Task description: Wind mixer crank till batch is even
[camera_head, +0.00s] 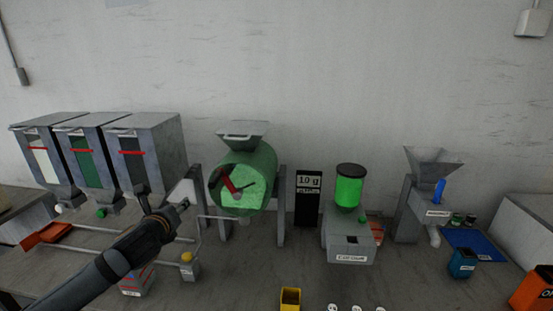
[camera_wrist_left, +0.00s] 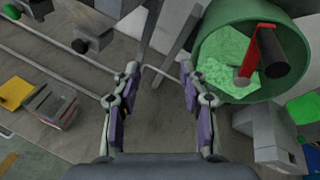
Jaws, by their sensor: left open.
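The mixer is a green drum (camera_head: 262,170) on grey posts, with a hopper on top. It also shows at the upper right of the left wrist view (camera_wrist_left: 212,42). Its open face shows a light green, mottled batch (camera_wrist_left: 222,62); I cannot tell how even it is. A red crank arm (camera_wrist_left: 252,50) with a black handle (camera_wrist_left: 274,52) crosses the drum's face; the red arm also shows in the head view (camera_head: 228,181). My left gripper (camera_wrist_left: 160,76) is open and empty, left of the drum and apart from the crank handle. My right gripper is out of view.
Three grey bins (camera_head: 150,145) stand left. A thin bent rod (camera_wrist_left: 160,72) shows between my fingers; its depth is unclear. A black display reading 10 g (camera_head: 308,205), a green-filled dispenser (camera_head: 349,188) and a hopper machine (camera_head: 425,205) stand right. A yellow cup (camera_head: 290,299) is in front.

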